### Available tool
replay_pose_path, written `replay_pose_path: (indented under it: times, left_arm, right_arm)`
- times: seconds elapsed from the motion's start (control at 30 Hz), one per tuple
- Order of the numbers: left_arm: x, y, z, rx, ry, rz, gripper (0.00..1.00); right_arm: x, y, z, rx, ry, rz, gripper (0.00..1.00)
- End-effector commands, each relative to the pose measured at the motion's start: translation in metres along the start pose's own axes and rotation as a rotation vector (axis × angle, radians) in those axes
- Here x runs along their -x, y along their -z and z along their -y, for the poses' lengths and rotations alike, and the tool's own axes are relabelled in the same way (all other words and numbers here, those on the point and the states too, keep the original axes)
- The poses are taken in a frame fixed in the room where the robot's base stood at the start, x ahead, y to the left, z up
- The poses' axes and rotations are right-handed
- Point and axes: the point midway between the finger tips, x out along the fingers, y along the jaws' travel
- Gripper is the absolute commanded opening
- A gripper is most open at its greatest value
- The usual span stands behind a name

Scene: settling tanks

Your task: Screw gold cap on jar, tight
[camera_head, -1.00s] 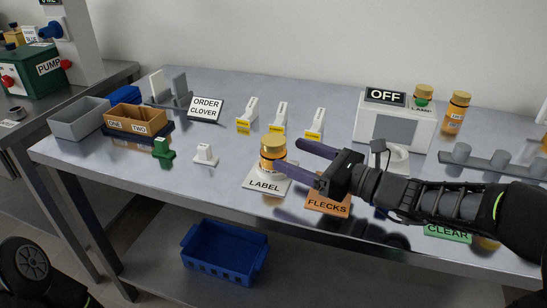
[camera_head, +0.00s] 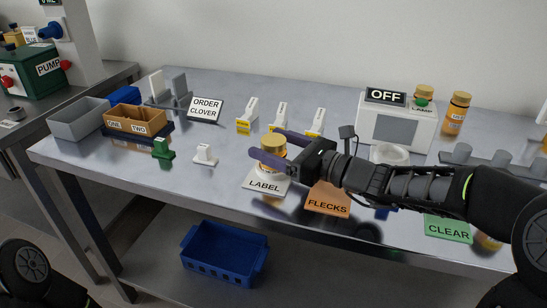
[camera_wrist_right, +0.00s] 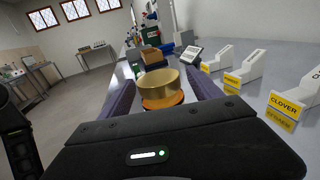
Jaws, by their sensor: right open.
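The jar (camera_head: 272,156) is amber with a gold cap (camera_head: 273,141) on top, and it stands upright on the white LABEL mat (camera_head: 262,184). In the right wrist view the gold cap (camera_wrist_right: 159,83) sits on the amber jar (camera_wrist_right: 163,101) between my two fingers. My right gripper (camera_head: 272,147) is open, with one purple finger on the near side of the jar and the other on the far side. I see space between the fingers and the cap in the wrist view. Whether the cap is tight cannot be told. My left gripper is not in view.
An orange FLECKS mat (camera_head: 327,198) and a green CLEAR mat (camera_head: 447,228) lie to the right. White stands with yellow tags (camera_head: 280,116) are behind the jar. A box with an OFF sign (camera_head: 395,122) and another amber jar (camera_head: 457,113) are at back right. A blue crate (camera_head: 224,254) sits below.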

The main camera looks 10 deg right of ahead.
Motion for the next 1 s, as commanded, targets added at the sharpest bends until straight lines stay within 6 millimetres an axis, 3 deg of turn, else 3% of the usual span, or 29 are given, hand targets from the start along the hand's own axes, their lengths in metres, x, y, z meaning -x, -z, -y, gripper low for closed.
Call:
replay_pose_path:
  times: [0.5,1.0]
  left_arm:
    - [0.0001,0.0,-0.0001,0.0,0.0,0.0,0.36]
    - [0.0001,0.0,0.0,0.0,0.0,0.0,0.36]
  right_arm:
    - [0.0004,-0.0002,-0.0001,0.0,0.0,0.0,0.73]
    - [0.0004,0.0,-0.0002,-0.001,0.0,0.0,0.33]
